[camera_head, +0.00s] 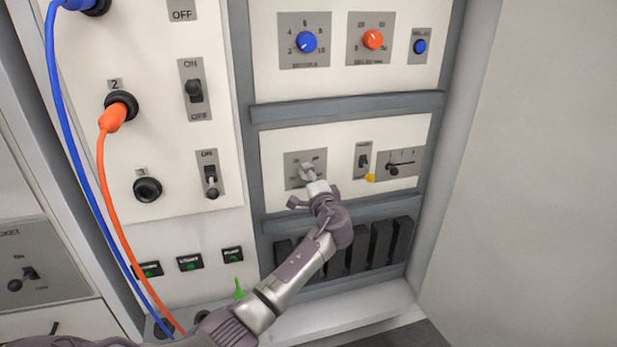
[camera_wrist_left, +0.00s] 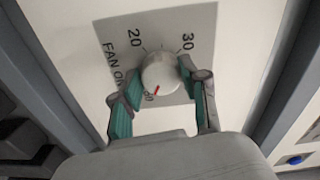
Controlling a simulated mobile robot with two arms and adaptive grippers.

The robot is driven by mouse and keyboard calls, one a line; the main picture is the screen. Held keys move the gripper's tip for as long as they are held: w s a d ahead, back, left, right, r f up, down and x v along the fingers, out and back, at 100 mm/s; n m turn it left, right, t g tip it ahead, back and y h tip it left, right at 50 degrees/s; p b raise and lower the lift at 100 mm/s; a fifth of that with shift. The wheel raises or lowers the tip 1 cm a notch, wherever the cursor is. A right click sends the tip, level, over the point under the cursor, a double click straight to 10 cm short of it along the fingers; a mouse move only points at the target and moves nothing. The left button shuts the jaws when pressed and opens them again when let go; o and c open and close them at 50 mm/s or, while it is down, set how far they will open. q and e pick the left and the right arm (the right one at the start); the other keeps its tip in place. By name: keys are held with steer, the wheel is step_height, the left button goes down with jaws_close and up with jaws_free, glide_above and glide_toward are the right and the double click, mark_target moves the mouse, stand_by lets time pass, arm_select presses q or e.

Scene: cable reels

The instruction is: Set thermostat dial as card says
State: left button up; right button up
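The thermostat dial (camera_wrist_left: 161,73) is a round pale knob on a grey plate (camera_wrist_left: 201,30) in the left wrist view. Its red mark points down and slightly left in that picture, beside a partly covered number. The numbers 20 and 30 show above it, and the words FAN ON at the left. My left gripper (camera_wrist_left: 162,76) has one finger on each side of the knob, with both tips seeming to touch it. In the head view, my left gripper (camera_head: 309,178) reaches the plate (camera_head: 292,173) on the middle panel. No readable card shows. My right gripper is out of view.
A switch (camera_head: 363,160), a small yellow piece (camera_head: 370,178) and a gauge (camera_head: 401,163) sit right of the dial. Above are a blue knob (camera_head: 306,42), an orange knob (camera_head: 373,40) and a blue button (camera_head: 420,46). Blue (camera_head: 56,110) and orange cables (camera_head: 105,165) hang at the left.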

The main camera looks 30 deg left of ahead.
arm_select(q)
steer(key=shift+o, duration=1.4)
steer(key=v, duration=1.2)
